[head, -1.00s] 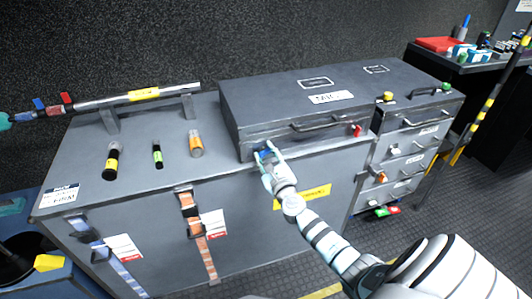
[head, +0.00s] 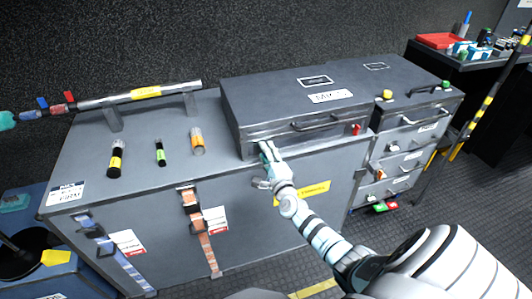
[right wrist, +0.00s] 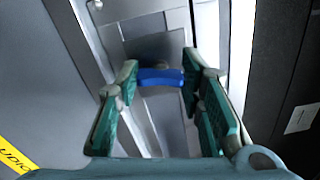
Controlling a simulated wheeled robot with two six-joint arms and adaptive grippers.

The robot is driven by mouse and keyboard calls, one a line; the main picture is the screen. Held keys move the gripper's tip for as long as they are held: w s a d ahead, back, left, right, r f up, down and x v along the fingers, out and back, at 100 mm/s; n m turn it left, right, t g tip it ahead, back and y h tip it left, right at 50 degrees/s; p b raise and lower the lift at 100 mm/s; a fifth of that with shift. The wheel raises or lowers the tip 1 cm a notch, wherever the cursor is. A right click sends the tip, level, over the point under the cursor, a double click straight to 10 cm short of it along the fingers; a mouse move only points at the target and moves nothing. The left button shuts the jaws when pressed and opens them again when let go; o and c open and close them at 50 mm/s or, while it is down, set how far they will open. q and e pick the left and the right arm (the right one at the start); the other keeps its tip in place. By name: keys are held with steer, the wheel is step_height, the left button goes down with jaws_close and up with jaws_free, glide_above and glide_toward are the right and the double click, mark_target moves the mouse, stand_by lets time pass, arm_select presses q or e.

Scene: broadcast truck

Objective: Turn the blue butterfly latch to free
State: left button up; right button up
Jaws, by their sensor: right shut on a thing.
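The blue butterfly latch (right wrist: 161,77) shows in the right wrist view as a short blue bar between my right fingertips, in front of a grey metal plate. My right gripper (right wrist: 158,80) is shut on it, with a teal finger at each end of the bar. In the head view my right gripper (head: 266,151) is at the front left corner of the dark grey case (head: 290,103), and its fingers hide the latch there. My left gripper is not in view.
The case has a front handle (head: 322,123) and a red latch (head: 356,129) at its right. A drawer unit (head: 410,140) stands at the right.

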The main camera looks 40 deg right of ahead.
steer(key=shift+f+n, duration=0.1)
steer(key=shift+n, duration=0.6)
steer(key=o, duration=1.2)
steer(key=shift+c, duration=0.2)
steer(key=v, duration=1.2)
